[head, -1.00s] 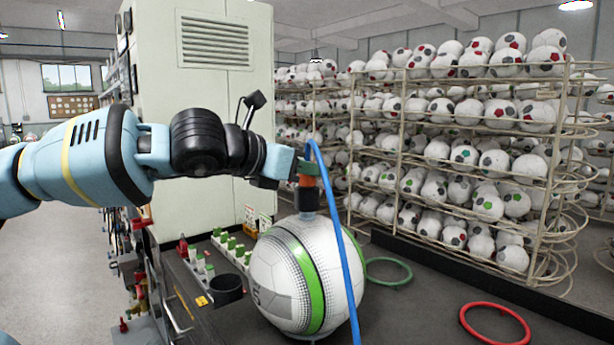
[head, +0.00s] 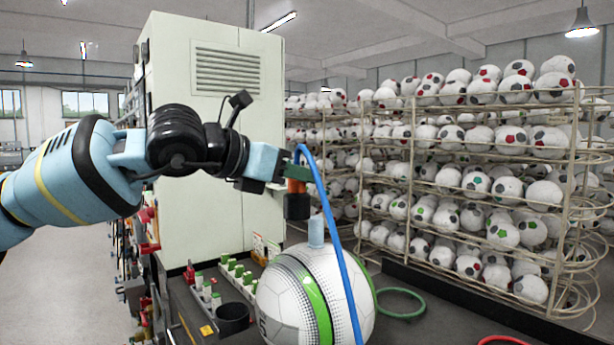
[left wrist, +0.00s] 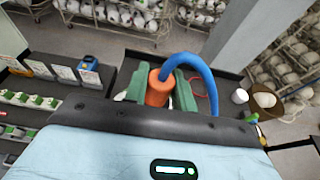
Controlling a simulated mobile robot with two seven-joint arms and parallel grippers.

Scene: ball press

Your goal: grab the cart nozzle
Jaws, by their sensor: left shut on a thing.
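The nozzle (head: 297,203) has an orange body and a dark lower end, with a blue hose (head: 338,240) curving from its top. My left gripper (head: 299,178) is shut on it, and the nozzle hangs upright. In the left wrist view, the orange nozzle (left wrist: 158,88) sits between the two green fingers (left wrist: 158,92). A large white ball (head: 285,305) with green bands stands below, with a pale blue-grey stem (head: 316,232) on top. The nozzle's lower end is just above and left of this stem, apart from it. My right gripper is out of view.
A dark cup (head: 233,318) and green-capped bottles (head: 238,272) stand left of the ball on the dark bench. A green ring (head: 400,303) lies to its right. A tall pale cabinet (head: 210,130) stands behind my arm. Racks of balls (head: 470,185) fill the right.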

